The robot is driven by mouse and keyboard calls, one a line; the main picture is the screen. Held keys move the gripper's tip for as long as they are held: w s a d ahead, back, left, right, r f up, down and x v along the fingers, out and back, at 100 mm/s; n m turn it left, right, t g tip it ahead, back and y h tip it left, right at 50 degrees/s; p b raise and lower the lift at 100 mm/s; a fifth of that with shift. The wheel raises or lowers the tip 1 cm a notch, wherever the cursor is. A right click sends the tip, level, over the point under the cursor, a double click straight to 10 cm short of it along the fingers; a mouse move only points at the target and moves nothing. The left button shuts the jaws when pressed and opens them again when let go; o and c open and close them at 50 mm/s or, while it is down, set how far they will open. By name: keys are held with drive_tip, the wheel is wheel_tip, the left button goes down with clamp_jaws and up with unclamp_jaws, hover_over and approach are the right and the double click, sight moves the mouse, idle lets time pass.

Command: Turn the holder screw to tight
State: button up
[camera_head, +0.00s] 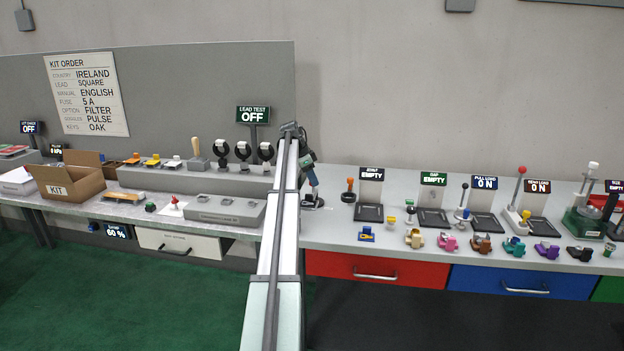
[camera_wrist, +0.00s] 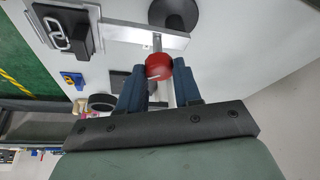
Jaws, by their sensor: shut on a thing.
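In the wrist view, the holder screw (camera_wrist: 159,67) has a round red knob and a short metal shaft. The shaft meets a pale grey bar (camera_wrist: 120,33), the part it seems to screw into. My gripper (camera_wrist: 160,78) has its blue fingers on both sides of the red knob, shut on it. In the head view, my gripper (camera_head: 312,203) is low over the left end of the right-hand bench. The screw cannot be made out there. Whether the screw is tight cannot be told.
A dark round base (camera_wrist: 187,20) stands close beyond the bar. A blue-and-yellow block (camera_wrist: 73,80) and a dark ring (camera_wrist: 102,102) lie to the left in the wrist view. In the head view, an orange-topped stand (camera_head: 349,191) is just right of my gripper, before several black trays.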

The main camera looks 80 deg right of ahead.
drive_tip(key=shift+m+y, duration=0.3)
drive_tip(key=shift+m, duration=0.3)
drive_tip(key=o, duration=1)
drive_tip(key=shift+o, duration=0.2)
drive_tip(key=v, duration=1.4)
drive_tip(key=shift+f, duration=0.15)
